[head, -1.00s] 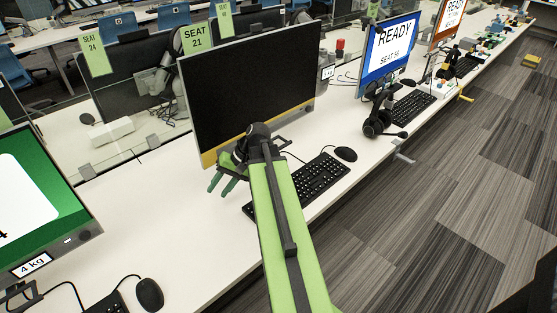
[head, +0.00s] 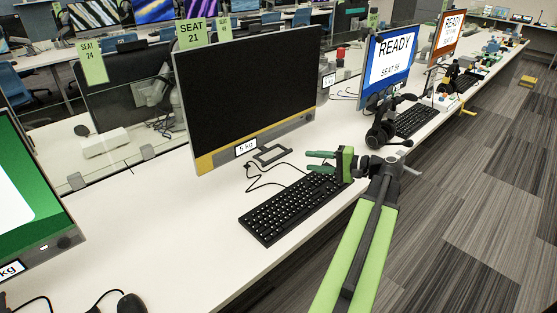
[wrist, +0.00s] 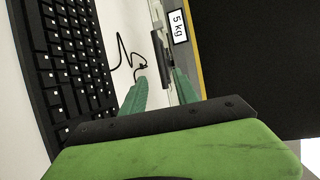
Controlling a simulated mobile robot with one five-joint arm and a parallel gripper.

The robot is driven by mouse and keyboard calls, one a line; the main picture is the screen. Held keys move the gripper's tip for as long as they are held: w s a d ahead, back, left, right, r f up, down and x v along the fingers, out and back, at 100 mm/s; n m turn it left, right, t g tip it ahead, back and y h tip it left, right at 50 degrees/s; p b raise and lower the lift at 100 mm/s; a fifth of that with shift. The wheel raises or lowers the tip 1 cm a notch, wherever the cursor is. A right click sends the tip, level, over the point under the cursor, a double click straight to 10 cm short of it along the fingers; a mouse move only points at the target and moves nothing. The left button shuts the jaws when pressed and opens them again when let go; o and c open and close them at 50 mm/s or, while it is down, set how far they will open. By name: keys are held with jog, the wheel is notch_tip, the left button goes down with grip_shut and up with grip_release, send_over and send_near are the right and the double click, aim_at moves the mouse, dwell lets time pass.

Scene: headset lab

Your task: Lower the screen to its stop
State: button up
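The screen (head: 250,85) is a dark monitor with a grey and yellow lower edge and a "5 kg" label (head: 246,147). It stands upright on the white desk, above a grey stand foot (head: 272,153). In the wrist view its dark face (wrist: 255,60) fills the right side, with the label (wrist: 178,25) near the top. I see no contact with the screen.
A black keyboard (head: 292,207) lies in front of the screen. A thin cable (head: 265,184) runs between them. The white desk left of the keyboard (head: 170,225) is clear.

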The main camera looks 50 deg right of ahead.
aim_at(278, 156)
jog(key=b+x, duration=0.2)
jog(key=x, duration=1.1)
jog(key=shift+w+a+f, duration=0.1)
jog(key=shift+w+f, duration=0.05)
jog(key=shift+w, duration=0.1)
grip_shut()
dwell(0.6)
